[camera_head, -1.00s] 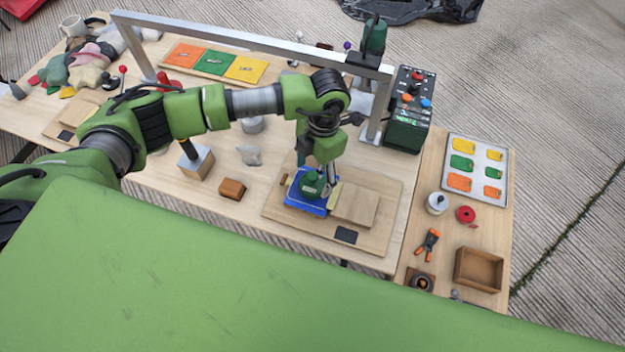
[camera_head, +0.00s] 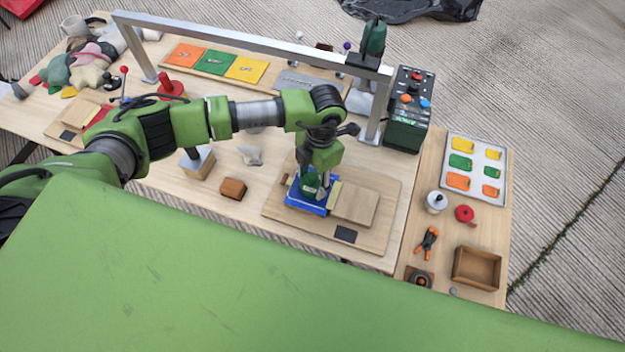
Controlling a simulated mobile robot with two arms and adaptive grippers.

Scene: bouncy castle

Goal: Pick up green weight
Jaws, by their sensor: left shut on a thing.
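The green weight (camera_head: 309,186) stands upright on a blue tray (camera_head: 302,205) with raised edges, on a wooden board on the long table. My left gripper (camera_head: 322,178) points down from above and is shut on the top of the green weight. The fingers partly hide the weight's upper part. The weight appears to be still at the tray; I cannot tell whether it touches the tray floor. My right gripper does not show.
A wooden block (camera_head: 354,203) lies right of the tray. A brown block (camera_head: 233,188) and a grey piece (camera_head: 250,155) are to the left. A metal frame (camera_head: 250,42) spans the table behind. A side table holds an orange-handled clamp (camera_head: 427,243) and a wooden box (camera_head: 476,267).

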